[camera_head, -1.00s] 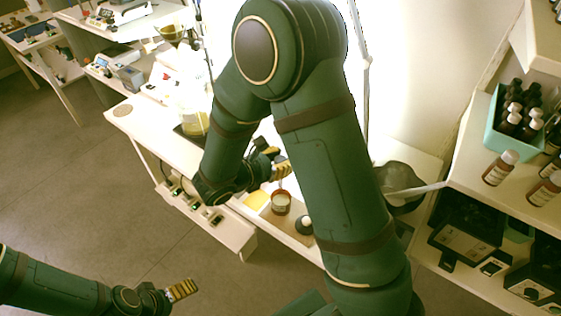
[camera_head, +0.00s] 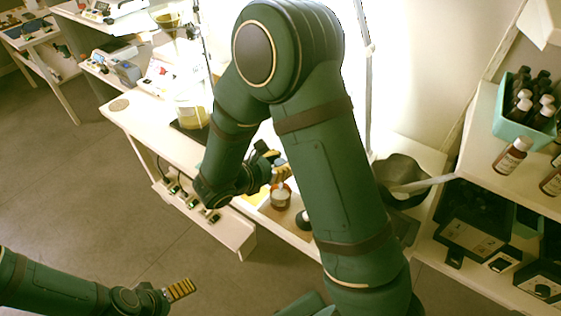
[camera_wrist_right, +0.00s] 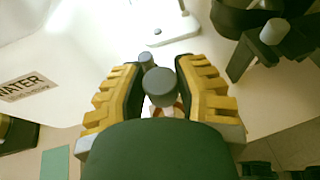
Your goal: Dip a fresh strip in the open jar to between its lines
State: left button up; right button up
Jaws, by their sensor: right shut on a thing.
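My right gripper (camera_head: 282,173) is shut just above a small open jar (camera_head: 280,198) on the white bench. In the right wrist view its yellow-padded fingers (camera_wrist_right: 163,98) close around a narrow gap, with a round grey knob (camera_wrist_right: 160,84) standing between them. The strip is too small to make out clearly, and its lines do not show. I cannot tell whether its lower end is inside the jar. My left gripper (camera_head: 181,290) hangs over the floor at lower left; the gap between its fingers cannot be made out.
A dark bowl with a pale handle (camera_head: 402,178) stands right of that arm. Shelves at right hold a teal box of bottles (camera_head: 520,126) and a loose brown bottle (camera_head: 511,156).

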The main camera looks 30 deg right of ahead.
jog(key=shift+f+b, duration=0.35)
jog(key=shift+f, duration=0.75)
dwell(1.1)
jog(key=shift+f, duration=0.5)
dwell(0.7)
jog(key=shift+r, duration=0.15)
dwell(0.6)
jog(key=shift+r+p, duration=2.45)
jog(key=shift+r, duration=0.35)
